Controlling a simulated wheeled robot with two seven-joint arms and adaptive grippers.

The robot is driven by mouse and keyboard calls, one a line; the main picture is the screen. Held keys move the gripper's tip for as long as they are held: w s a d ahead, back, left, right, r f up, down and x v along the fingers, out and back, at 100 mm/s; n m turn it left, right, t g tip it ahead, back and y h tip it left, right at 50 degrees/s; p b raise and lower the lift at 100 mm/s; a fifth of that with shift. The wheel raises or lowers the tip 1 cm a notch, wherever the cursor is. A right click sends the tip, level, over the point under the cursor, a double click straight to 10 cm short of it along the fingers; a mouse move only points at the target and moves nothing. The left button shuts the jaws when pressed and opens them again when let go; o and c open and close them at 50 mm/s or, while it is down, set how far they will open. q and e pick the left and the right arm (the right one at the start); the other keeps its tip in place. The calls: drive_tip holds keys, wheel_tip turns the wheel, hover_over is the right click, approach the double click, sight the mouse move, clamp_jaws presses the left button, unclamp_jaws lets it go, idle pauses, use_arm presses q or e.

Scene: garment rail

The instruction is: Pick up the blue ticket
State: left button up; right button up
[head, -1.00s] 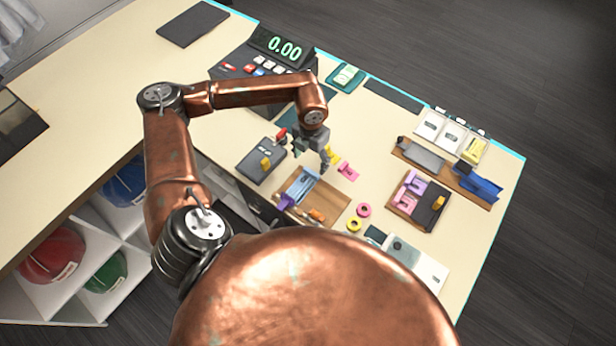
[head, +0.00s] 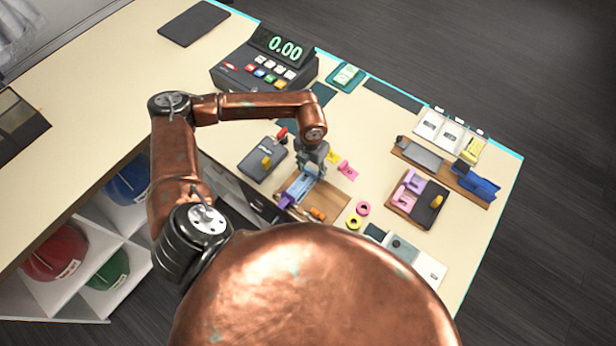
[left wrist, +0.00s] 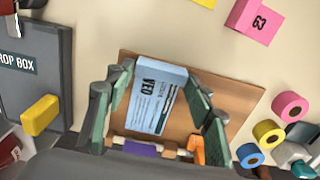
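The blue ticket (left wrist: 152,98) is a light blue slip with dark print, lying on a wooden tray (left wrist: 238,98) in the left wrist view. It also shows in the head view (head: 299,189), partly hidden under my left gripper. My left gripper (left wrist: 158,78) is open, with one green-padded finger on each side of the ticket. In the head view my left gripper (head: 313,168) is pointing down over the tray. I cannot tell whether the fingers touch the ticket. My right gripper is not in view.
A purple clip (left wrist: 142,149) and an orange clip (left wrist: 198,149) sit at the tray's near edge. A dark drop box (left wrist: 38,75) stands left. A pink ticket (left wrist: 252,20) and tape rolls (left wrist: 268,132) lie right. The cash register (head: 262,65) is behind.

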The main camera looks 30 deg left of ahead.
use_arm(q)
drive_tip(key=c, duration=0.3)
drive_tip(key=shift+r+p, duration=0.35)
drive_tip(key=shift+r, duration=7.2)
